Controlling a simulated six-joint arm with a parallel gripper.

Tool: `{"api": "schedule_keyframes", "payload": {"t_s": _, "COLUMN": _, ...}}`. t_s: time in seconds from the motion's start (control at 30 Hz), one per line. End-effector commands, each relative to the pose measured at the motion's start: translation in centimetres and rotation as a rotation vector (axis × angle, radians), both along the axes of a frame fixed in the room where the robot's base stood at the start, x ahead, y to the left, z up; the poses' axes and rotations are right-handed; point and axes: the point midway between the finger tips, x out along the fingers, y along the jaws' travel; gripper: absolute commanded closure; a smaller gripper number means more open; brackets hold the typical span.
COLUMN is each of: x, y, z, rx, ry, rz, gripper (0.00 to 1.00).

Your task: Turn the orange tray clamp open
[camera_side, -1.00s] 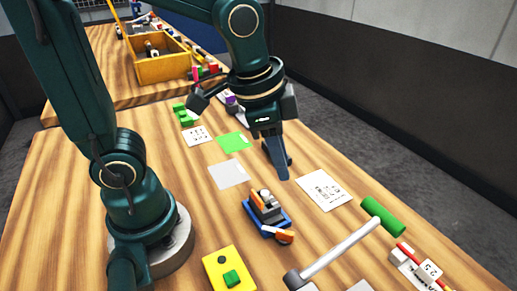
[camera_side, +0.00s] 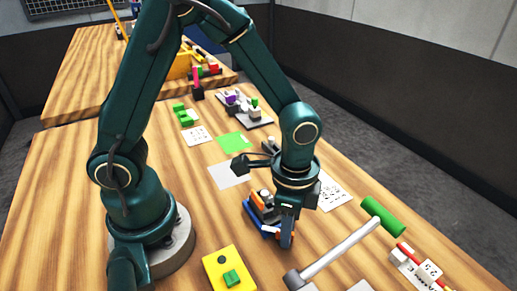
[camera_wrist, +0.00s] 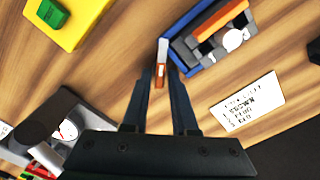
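The orange tray clamp (camera_wrist: 159,77) is a small orange lever with a pale top edge, at the end of a blue tray (camera_wrist: 178,55). In the wrist view the fingertips of my gripper (camera_wrist: 162,72) stand on either side of it, with little or no visible gap. I cannot tell whether they press on it. In the side view my gripper (camera_side: 287,240) points down at the near right end of the blue tray (camera_side: 252,220) and hides the clamp. The tray holds a grey part with an orange bar (camera_wrist: 220,20).
A yellow block with a green piece (camera_side: 229,270) lies in front. A white printed card (camera_wrist: 247,103) lies beside the tray. A green square (camera_side: 234,143) lies farther back.

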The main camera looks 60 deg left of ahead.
Motion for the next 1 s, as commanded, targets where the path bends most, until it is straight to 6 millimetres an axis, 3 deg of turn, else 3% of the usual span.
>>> {"api": "schedule_keyframes", "payload": {"t_s": 0.23, "x": -0.01, "y": 0.01, "z": -0.14, "rx": 0.0, "ry": 0.0, "rz": 0.0, "gripper": 0.74}}
{"api": "schedule_keyframes", "payload": {"t_s": 0.27, "x": -0.01, "y": 0.01, "z": -0.14, "rx": 0.0, "ry": 0.0, "rz": 0.0, "gripper": 0.78}}
{"api": "schedule_keyframes", "payload": {"t_s": 0.3, "x": -0.01, "y": 0.01, "z": -0.13, "rx": 0.0, "ry": 0.0, "rz": 0.001, "gripper": 0.93}}
{"api": "schedule_keyframes", "payload": {"t_s": 0.33, "x": -0.01, "y": 0.01, "z": -0.13, "rx": 0.0, "ry": 0.0, "rz": 0.001, "gripper": 1.0}}
{"api": "schedule_keyframes", "payload": {"t_s": 0.73, "x": 0.02, "y": 0.03, "z": -0.1, "rx": 0.0, "ry": 0.0, "rz": 0.038, "gripper": 1.0}}
{"api": "schedule_keyframes", "payload": {"t_s": 1.0, "x": 0.05, "y": 0.08, "z": -0.1, "rx": 0.0, "ry": 0.0, "rz": 0.199, "gripper": 1.0}}
